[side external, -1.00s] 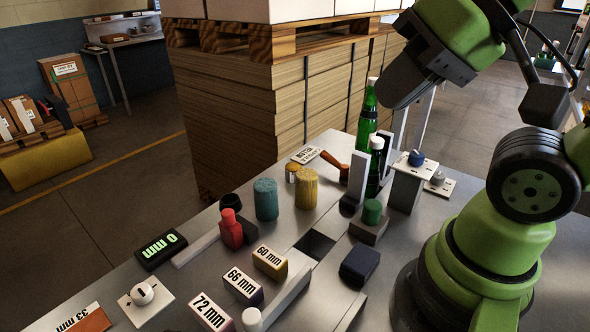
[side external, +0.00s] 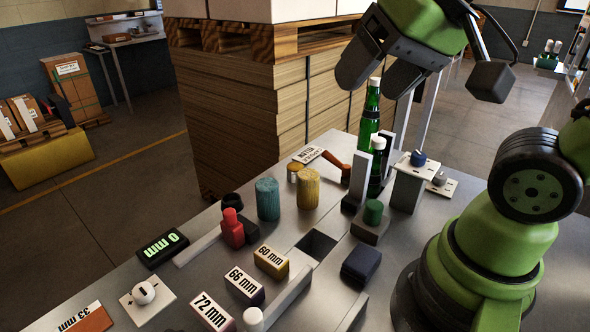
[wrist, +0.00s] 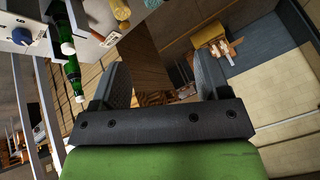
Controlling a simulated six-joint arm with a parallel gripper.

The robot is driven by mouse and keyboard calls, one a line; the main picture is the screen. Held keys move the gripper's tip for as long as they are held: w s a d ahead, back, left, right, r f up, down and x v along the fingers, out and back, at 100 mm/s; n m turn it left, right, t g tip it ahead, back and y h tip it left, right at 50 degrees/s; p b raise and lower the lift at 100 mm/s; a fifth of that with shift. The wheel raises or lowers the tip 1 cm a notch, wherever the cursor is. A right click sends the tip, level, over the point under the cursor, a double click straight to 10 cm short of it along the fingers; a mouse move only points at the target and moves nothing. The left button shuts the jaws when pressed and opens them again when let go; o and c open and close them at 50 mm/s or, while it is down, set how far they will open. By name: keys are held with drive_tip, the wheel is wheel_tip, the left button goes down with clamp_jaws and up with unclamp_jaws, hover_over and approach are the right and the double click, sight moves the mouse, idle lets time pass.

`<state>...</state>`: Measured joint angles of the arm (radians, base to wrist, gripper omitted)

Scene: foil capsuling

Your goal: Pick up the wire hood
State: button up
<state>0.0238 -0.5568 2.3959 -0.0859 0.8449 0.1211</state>
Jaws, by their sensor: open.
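My gripper (side external: 372,88) is open and empty, high above the back of the bench. Its two dark fingers also stand apart in the wrist view (wrist: 163,75), with nothing between them. I cannot pick out a wire hood with certainty. A small gold-topped piece (side external: 295,173) sits at the back of the bench, too small to identify, below and left of my gripper. Two green bottles with white tops stand upright below my gripper, the rear one (side external: 369,112) and the front one (side external: 376,165). They show at the left of the wrist view (wrist: 74,75).
Teal (side external: 267,199) and yellow (side external: 307,188) cylinders stand mid-bench. A white-topped stand (side external: 414,168) is right of the bottles. A tall pallet stack (side external: 245,110) rises behind.

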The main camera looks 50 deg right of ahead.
drive_tip(key=w+d+f+m+g+h, duration=0.25)
drive_tip(key=w+d, duration=0.25)
drive_tip(key=w, duration=0.4)
drive_tip(key=m+h, duration=0.1)
drive_tip(key=h, duration=0.1)
approach(295, 166)
drive_tip(key=shift+m+g, duration=0.25)
drive_tip(key=shift+g, duration=0.3)
drive_tip(key=f, duration=0.1)
drive_tip(key=w+d+f, duration=0.1)
drive_tip(key=w+f, duration=0.1)
drive_tip(key=shift+d+f, duration=0.3)
drive_tip(key=shift+x, duration=2.9)
drive_tip(key=shift+a, duration=0.15)
drive_tip(key=c, duration=0.9)
